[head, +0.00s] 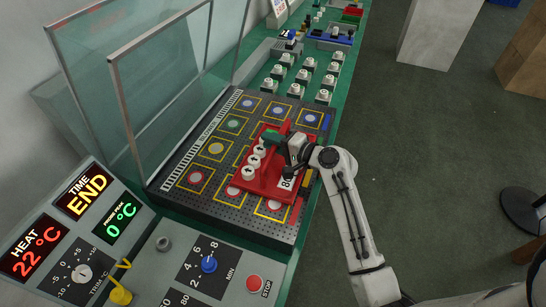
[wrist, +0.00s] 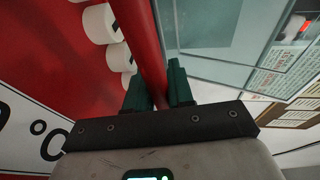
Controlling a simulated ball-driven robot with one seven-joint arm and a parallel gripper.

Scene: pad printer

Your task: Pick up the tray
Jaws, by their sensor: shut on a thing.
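The red tray (head: 266,187) is over the dark perforated plate in the head view, with several white round pieces (head: 247,173) along its left side and a white label at its right. Its red face also fills the left of the wrist view (wrist: 50,50). My gripper (head: 272,139) reaches in from the right above the tray. In the wrist view its green fingers (wrist: 157,88) are shut on the tray's red handle bar (wrist: 149,45), one on each side. I cannot tell whether the tray touches the plate; part of it is hidden by my gripper.
The dark plate (head: 238,208) has yellow squares with coloured discs. A glass guard (head: 165,90) stands at its left. A control panel (head: 205,270) with knobs and a stop button is in front. White-topped fixtures (head: 310,65) stand behind. Open floor lies to the right.

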